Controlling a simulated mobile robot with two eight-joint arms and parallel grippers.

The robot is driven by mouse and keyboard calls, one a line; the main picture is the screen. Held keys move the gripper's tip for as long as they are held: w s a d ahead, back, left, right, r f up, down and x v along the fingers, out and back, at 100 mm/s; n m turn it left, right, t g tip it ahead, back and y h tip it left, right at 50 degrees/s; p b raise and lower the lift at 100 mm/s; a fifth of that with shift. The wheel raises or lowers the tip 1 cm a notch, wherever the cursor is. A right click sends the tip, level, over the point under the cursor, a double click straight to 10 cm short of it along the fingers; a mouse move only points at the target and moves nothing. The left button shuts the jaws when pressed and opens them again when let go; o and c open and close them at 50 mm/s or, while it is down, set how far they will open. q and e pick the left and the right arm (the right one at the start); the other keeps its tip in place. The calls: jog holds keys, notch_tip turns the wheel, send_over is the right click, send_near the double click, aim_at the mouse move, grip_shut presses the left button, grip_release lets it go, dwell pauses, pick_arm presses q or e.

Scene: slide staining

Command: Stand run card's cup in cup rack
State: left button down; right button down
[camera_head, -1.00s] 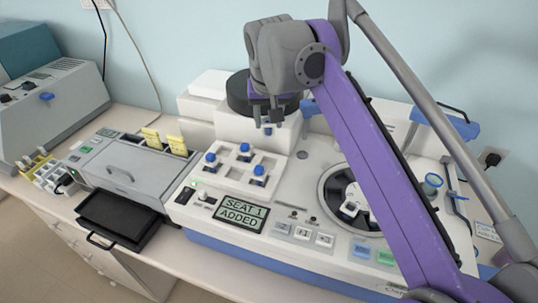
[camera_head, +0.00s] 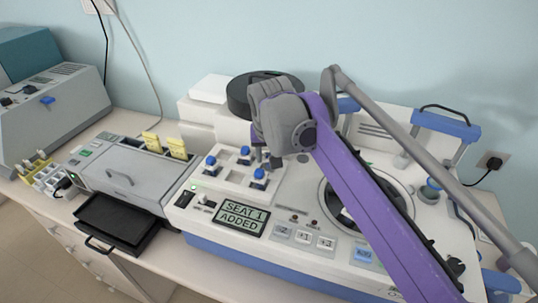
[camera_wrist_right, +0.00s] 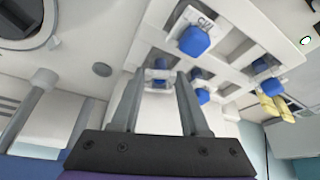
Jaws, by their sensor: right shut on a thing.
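The white cup rack (camera_head: 229,180) sits on the left part of the large white machine. Three blue-topped cups stand in it: front left (camera_head: 210,161), back (camera_head: 244,152) and front right (camera_head: 258,174). My right gripper (camera_head: 264,163) points down over the rack's back right. My left gripper is out of view.
The machine's display (camera_head: 240,218) reads "SEAT 1 ADDED". A round black lid (camera_head: 240,98) stands behind the rack, and a round well (camera_head: 335,200) lies to the right, partly behind my arm. A grey unit with yellow tabs (camera_head: 177,147) and a black tray (camera_head: 118,222) are left.

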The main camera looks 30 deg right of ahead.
jog(key=shift+f, duration=0.45)
jog(key=shift+c, duration=2)
grip_release()
jog(key=shift+r, duration=0.1)
jog(key=shift+r, duration=0.3)
jog(key=v, duration=1.2)
jog(key=shift+p, duration=0.45)
